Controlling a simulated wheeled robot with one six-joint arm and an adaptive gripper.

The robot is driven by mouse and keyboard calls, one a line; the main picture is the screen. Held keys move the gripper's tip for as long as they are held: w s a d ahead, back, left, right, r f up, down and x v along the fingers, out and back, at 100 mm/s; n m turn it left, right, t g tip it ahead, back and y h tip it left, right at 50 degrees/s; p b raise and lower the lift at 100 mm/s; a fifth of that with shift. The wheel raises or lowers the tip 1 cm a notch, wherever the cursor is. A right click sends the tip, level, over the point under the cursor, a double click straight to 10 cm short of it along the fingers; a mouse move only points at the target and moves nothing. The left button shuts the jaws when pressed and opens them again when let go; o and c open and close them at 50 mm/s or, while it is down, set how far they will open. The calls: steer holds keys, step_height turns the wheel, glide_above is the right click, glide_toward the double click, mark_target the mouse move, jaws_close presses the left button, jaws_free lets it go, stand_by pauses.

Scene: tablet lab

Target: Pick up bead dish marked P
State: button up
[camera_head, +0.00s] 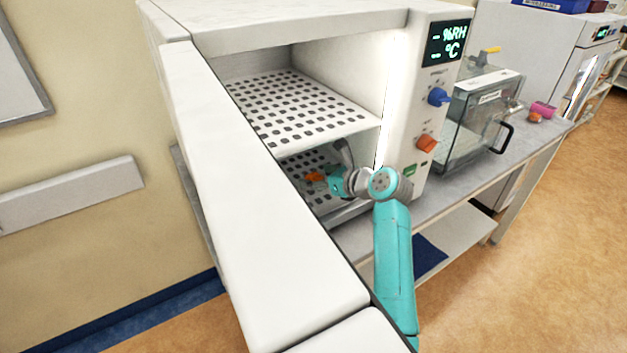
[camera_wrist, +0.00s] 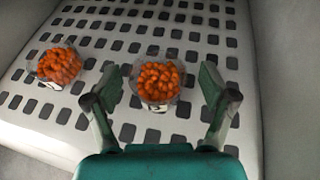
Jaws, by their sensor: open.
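Two clear dishes of orange beads sit on the perforated shelf in the wrist view. One bead dish (camera_wrist: 158,82) is between the spread fingers of my gripper (camera_wrist: 160,90), with a gap on each side. The other bead dish (camera_wrist: 60,66) is to the left, outside the fingers. Each has a small label on its near side; the letters are too small to read surely, so I cannot tell which is marked P. In the head view my gripper (camera_head: 333,181) reaches into the lower level of the cabinet, where orange beads (camera_head: 314,177) show beside it. My gripper is open.
The white cabinet (camera_head: 424,110) stands open, with a perforated upper shelf (camera_head: 300,112) above my gripper. Its open door (camera_head: 235,180) is on the left. A clear box (camera_head: 475,125) stands on the bench to the right. Shelf area beyond the dishes is bare.

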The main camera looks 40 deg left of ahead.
mark_target(307, 175)
steer(key=shift+x, duration=1.9)
steer(key=shift+s, duration=0.1)
steer(key=c, duration=1.2)
